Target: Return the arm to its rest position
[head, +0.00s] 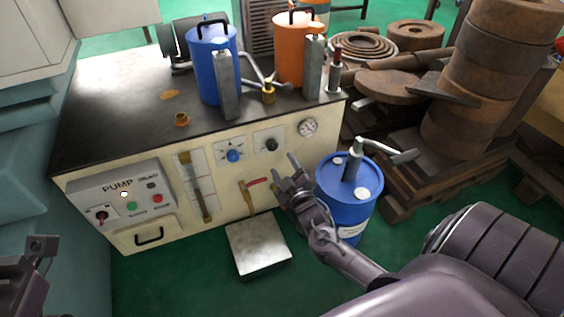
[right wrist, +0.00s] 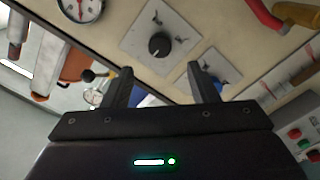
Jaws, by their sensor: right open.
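My right gripper (head: 286,171) is in front of the cream pump cabinet (head: 280,205), beside the blue drum. Its two fingers point toward the panel and stand apart with nothing between them. In the right wrist view the open fingers (right wrist: 160,70) frame the panel, with the black knob (right wrist: 159,45) beyond them and the blue knob (right wrist: 218,84) partly hidden by one finger. My right arm reaches in from the lower right. A dark part of my left arm shows at the lower left edge of the head view; its finger state is unclear.
A blue drum (head: 341,210) with a hand pump stands close to the right gripper. A metal plate (head: 258,244) lies on the green floor. Blue (head: 208,65) and orange (head: 290,50) canisters stand on the dark benchtop. Rusty rings (head: 468,90) are stacked on pallets at right.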

